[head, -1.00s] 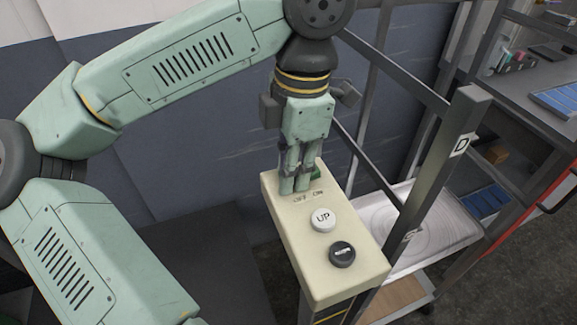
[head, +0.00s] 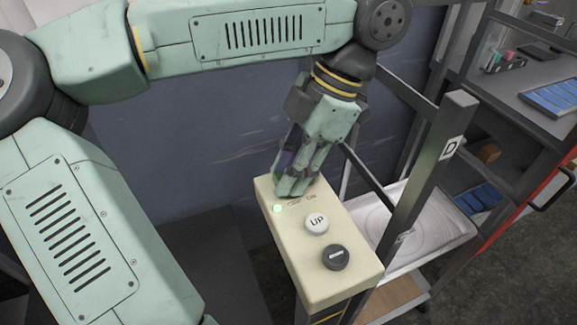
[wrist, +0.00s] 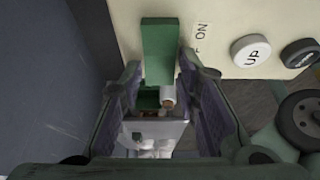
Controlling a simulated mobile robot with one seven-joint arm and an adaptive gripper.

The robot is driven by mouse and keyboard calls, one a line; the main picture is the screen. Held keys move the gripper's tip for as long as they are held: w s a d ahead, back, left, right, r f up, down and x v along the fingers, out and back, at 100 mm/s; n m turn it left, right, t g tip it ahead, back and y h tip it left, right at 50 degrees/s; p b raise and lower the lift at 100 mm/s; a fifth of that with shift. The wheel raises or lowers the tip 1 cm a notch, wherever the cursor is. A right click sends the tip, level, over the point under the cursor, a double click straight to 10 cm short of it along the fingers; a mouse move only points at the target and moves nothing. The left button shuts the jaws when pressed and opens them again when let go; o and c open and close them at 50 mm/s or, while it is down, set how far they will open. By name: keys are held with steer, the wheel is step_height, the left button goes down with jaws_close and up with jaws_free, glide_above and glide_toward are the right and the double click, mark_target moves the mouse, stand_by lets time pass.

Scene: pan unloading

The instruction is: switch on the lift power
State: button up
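A cream control box (head: 300,268) stands in front of me. It carries a white UP button (head: 317,223), a black button (head: 336,257) and OFF/ON lettering, partly covered by my fingers in the head view. A small pale green lamp (head: 277,208) glows at its left edge. My gripper (head: 294,188) is tilted over the far end of the box, fingertips at the switch area.
A dark metal lift frame with a post marked D (head: 447,150) stands close to the right of the box. Behind it is a pale tray (head: 440,225). Shelving with blue items is at the far right, and a dark blue wall lies behind.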

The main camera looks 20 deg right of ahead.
steer(key=shift+o, duration=1.2)
